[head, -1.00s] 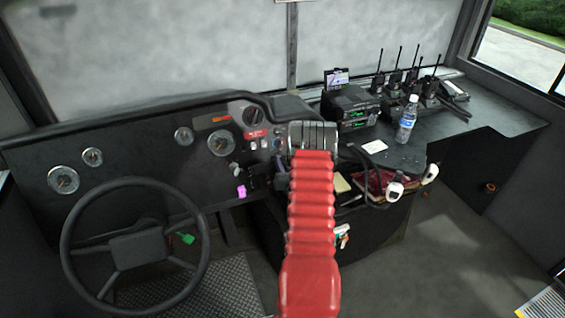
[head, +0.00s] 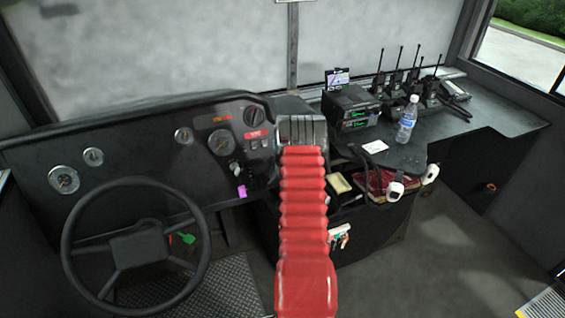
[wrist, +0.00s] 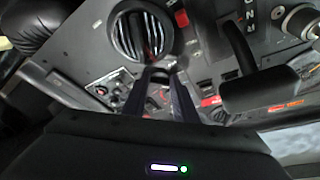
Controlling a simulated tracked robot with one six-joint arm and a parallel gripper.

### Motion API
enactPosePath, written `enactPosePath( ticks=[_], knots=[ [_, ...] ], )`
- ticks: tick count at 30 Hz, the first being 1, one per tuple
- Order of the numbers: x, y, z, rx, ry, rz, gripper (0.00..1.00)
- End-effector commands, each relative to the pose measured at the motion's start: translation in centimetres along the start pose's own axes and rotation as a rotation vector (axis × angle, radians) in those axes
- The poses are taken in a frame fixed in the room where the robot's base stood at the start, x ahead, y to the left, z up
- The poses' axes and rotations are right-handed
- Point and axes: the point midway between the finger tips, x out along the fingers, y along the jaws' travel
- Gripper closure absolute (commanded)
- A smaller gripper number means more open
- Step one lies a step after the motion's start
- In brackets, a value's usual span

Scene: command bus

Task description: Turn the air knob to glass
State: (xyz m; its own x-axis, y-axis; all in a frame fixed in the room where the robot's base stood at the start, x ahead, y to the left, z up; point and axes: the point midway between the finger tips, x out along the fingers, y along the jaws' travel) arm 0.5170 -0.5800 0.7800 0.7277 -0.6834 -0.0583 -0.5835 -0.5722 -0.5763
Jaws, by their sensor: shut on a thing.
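My gripper (wrist: 161,80) shows in the wrist view with its two dark fingers close together at the dashboard panel, just below a round black air vent (wrist: 138,35). It is shut on a small dark knob, taken as the air knob, which the fingertips mostly cover. The knob's pointer and any glass marking cannot be read. In the head view my red arm hides the gripper and the knob at the right end of the dashboard (head: 130,150).
A black lever (wrist: 255,92) beside gear letters stands right of the fingers in the wrist view. The steering wheel (head: 134,182) is at left in the head view. Radios (head: 352,108) and a water bottle (head: 407,120) stand on the right counter.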

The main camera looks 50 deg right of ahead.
Motion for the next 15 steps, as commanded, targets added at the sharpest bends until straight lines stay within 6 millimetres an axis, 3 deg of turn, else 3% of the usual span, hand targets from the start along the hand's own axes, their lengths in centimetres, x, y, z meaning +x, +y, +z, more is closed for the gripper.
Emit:
enactPosePath(
  ticks=[15],
  knots=[
    [0.11, -0.79, -0.21, 0.459, 0.000, 0.171, 0.97]
  ],
)
